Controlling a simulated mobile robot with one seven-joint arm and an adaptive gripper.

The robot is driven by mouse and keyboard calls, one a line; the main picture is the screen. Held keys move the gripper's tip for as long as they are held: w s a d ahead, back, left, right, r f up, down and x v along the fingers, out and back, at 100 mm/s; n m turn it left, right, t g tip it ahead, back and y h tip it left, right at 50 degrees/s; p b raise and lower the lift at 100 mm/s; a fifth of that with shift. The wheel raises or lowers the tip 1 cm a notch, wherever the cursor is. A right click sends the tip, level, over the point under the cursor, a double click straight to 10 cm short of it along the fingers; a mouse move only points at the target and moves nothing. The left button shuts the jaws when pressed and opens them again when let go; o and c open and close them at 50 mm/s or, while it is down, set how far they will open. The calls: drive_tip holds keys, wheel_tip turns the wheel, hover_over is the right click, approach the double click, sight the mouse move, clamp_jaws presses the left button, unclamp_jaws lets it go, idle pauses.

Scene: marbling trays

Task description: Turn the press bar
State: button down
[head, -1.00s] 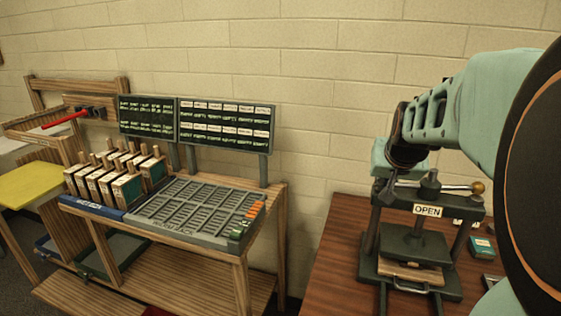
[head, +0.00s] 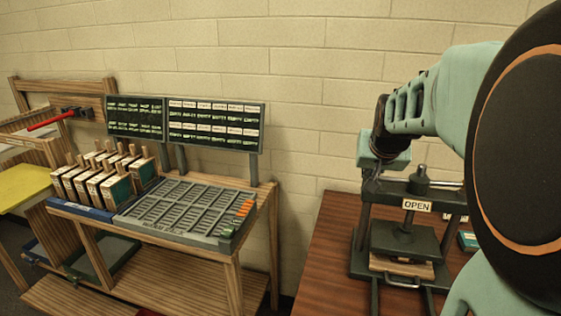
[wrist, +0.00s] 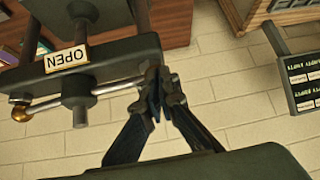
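The press (head: 402,238) stands on the brown table with an "OPEN" sign on its top beam. Its press bar (head: 447,184) is a thin metal rod through the central screw, and it also shows in the wrist view (wrist: 112,88). A brass ball (wrist: 21,113) caps the bar's far end. My gripper (wrist: 158,82) is at the other end of the bar, its fingers closed together around that end, which they hide. In the head view the fingertips are hidden behind my wrist, above the press's left side.
A wooden board with a handle (head: 402,268) lies under the press plate. A wooden bench to the left carries a grey rack (head: 190,212), several wooden-handled blocks and dark display boards (head: 215,125). The brown table (head: 325,260) is clear left of the press.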

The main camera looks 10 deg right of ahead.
drive_tip(key=w, duration=0.2)
drive_tip(key=w+d, duration=0.1)
drive_tip(key=w, duration=0.2)
drive_tip(key=shift+d+f, duration=0.1)
drive_tip(key=shift+w+d, duration=0.8)
drive_tip(key=shift+w, duration=0.3)
drive_tip(key=shift+a, duration=0.1)
